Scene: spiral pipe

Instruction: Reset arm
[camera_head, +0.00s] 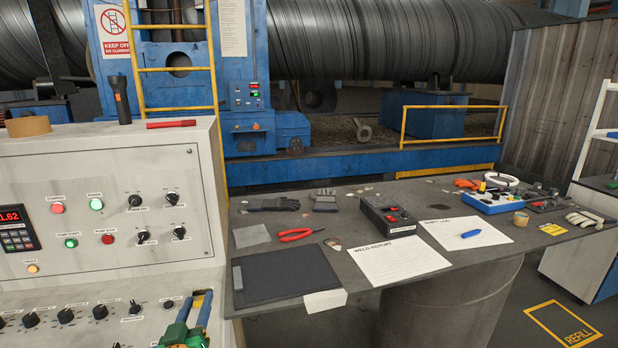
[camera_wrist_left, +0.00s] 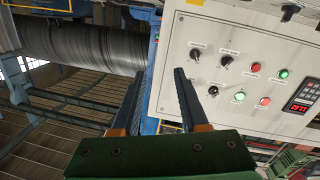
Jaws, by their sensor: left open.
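My left gripper (camera_head: 197,297) shows at the bottom edge of the head view, in front of the lower part of the grey control panel (camera_head: 110,255). Its two dark fingers are apart with nothing between them. In the left wrist view the gripper (camera_wrist_left: 157,78) is open and empty, with the panel (camera_wrist_left: 235,45) and its knobs and lit buttons beyond and to the right. Its wrist is turned, so the pipe looks tilted there. My right gripper is in neither view.
A dark workbench (camera_head: 350,215) right of the panel holds red pliers (camera_head: 297,235), a black pad (camera_head: 285,275), papers, gloves and a blue tray (camera_head: 490,205). A flashlight (camera_head: 120,100) stands on the panel top. The large spiral pipe (camera_head: 390,40) lies behind.

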